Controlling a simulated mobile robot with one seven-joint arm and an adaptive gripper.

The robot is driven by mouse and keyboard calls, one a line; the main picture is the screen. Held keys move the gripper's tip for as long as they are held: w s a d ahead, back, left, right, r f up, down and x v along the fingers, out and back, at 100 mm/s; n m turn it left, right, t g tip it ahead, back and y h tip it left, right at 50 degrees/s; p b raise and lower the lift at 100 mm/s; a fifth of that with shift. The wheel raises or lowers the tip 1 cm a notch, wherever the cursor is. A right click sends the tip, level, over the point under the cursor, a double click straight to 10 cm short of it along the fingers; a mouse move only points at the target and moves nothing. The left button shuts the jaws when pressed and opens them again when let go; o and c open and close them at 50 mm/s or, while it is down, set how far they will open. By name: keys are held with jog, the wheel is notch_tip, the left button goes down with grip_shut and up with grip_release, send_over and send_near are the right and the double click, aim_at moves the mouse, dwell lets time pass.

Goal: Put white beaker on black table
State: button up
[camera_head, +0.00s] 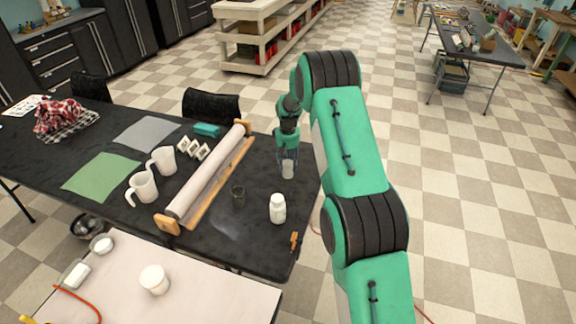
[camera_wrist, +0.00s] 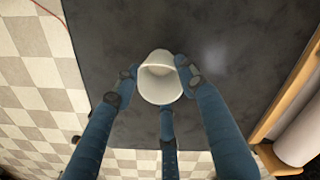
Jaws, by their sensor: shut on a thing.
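The white beaker (camera_head: 288,171) is at the right end of the black table (camera_head: 262,180), below my gripper (camera_head: 288,156). In the wrist view the white beaker (camera_wrist: 160,88) sits between the fingertips of my gripper (camera_wrist: 156,75), which are shut on it. Its open mouth shows, and it looks slightly tilted in that view. The dark tabletop (camera_wrist: 210,30) lies beneath it. I cannot tell whether the beaker's base touches the table or hangs just above it.
A large roll on a wooden stand (camera_head: 208,172) lies to the left. White pitchers (camera_head: 143,187) stand beyond it. An orange-handled tool (camera_head: 295,241) lies at the front edge. A lighter table (camera_head: 205,285) is in front.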

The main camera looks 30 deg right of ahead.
jog(key=shift+f, duration=0.15)
jog(key=o, duration=1)
notch_tip(320, 180, up, 12)
jog(key=p, duration=0.3)
jog(key=shift+r, duration=0.25)
